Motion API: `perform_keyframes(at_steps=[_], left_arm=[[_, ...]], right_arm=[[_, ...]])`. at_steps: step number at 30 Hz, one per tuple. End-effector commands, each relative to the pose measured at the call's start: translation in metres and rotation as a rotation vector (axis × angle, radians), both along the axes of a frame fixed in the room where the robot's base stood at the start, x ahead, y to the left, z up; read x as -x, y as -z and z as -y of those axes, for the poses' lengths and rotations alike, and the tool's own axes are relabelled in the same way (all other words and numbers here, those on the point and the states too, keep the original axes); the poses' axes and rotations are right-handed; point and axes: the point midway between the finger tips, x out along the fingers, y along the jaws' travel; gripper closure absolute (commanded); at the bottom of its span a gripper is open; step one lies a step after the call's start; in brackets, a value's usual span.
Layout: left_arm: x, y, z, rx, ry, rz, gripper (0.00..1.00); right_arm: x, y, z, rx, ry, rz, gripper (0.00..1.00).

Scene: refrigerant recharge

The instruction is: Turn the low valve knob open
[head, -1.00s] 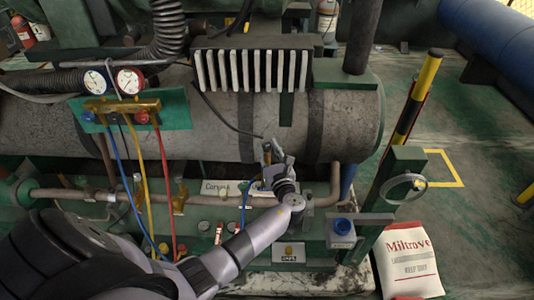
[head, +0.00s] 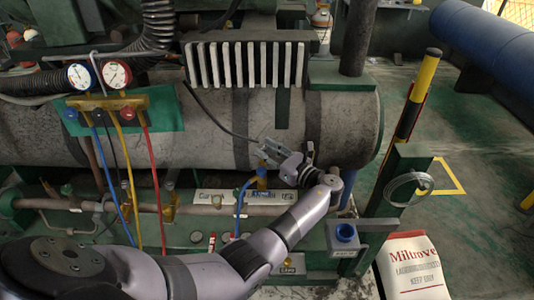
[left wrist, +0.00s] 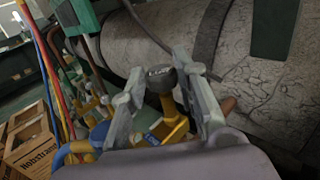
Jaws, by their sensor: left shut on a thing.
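The low valve is a yellow fitting with a blue hose, below the tank; it shows in the left wrist view (left wrist: 172,122) and partly in the head view (head: 262,183). Its dark round knob (left wrist: 160,78) stands on top, between my left gripper's fingers. My left gripper (head: 268,150) reaches in from the right of the valve and is shut on the knob; the fingertips also show in the left wrist view (left wrist: 160,65). In the head view the fingers hide the knob. How far it is turned cannot be told. My right gripper is not in view.
The grey tank (head: 340,125) lies close behind the gripper. At left, a gauge manifold (head: 110,102) carries blue, yellow and red hoses. A white bag (head: 412,265) lies at front right.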

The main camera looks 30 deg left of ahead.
Motion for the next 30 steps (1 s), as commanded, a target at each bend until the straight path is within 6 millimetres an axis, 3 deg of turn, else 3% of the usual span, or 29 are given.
perform_keyframes(at_steps=[9,10,18,30], left_arm=[[0.0001,0.0005,0.0001,0.002,-0.001,-0.001,1.0],[0.0001,0.0005,0.0001,0.002,-0.001,-0.001,0.71],[0.0001,0.0002,0.0,0.001,0.0,0.0,0.53],[0.0012,0.0003,0.0073,0.001,0.001,0.0,0.52]], right_arm=[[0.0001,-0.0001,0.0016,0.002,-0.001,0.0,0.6],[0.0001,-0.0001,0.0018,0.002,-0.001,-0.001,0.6],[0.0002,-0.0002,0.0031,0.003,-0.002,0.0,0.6],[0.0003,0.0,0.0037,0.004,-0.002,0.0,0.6]])
